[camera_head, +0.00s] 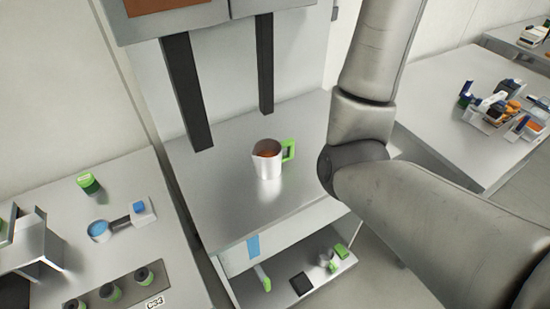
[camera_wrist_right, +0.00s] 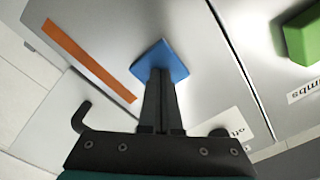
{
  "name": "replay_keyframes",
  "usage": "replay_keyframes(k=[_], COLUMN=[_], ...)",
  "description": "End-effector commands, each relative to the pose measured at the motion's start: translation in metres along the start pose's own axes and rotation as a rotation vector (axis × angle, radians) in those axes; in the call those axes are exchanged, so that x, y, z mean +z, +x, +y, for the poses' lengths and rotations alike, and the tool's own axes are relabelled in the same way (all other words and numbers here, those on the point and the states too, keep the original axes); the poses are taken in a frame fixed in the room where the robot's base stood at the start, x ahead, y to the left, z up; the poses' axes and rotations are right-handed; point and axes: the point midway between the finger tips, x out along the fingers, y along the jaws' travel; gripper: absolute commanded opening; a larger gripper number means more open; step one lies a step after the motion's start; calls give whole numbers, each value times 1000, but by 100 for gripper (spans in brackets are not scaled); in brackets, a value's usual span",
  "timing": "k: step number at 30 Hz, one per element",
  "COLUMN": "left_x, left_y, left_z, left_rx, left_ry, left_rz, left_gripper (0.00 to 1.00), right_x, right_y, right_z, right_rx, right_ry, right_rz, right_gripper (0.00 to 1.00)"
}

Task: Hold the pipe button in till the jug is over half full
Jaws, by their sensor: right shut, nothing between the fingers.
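The jug (camera_head: 266,166), a metal one with a green handle, stands upright on the grey counter under the machine. Something orange-brown shows inside it; its exact level is hard to tell. In the right wrist view my right gripper (camera_wrist_right: 160,72) is shut and empty, its fingertips against or just in front of a blue square button (camera_wrist_right: 146,53) on a grey panel. The fingers cover part of the button, and I cannot tell how far it is pressed. My right arm fills the right of the head view, its gripper out of that frame. My left gripper is not in view.
A green block (camera_wrist_right: 302,38) sits on the panel beside a partly readable label; an orange strip (camera_wrist_right: 88,60) is on the other side. Two dark posts (camera_head: 187,95) stand behind the jug. A lower shelf (camera_head: 285,268) holds small items. Side tables stand left and right.

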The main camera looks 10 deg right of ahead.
Motion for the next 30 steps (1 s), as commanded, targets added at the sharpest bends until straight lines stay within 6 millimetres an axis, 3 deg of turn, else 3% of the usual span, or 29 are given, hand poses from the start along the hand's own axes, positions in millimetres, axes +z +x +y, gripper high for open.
replay_keyframes(k=[11,30], left_x=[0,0], left_y=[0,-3], left_z=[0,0], left_rx=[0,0], left_ry=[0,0], left_rz=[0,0], left_gripper=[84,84], right_x=[0,0], right_y=[-2,-53], right_z=[0,0], right_rx=[0,1], right_ry=[0,0], right_rz=[-1,2], right_gripper=[0,0])
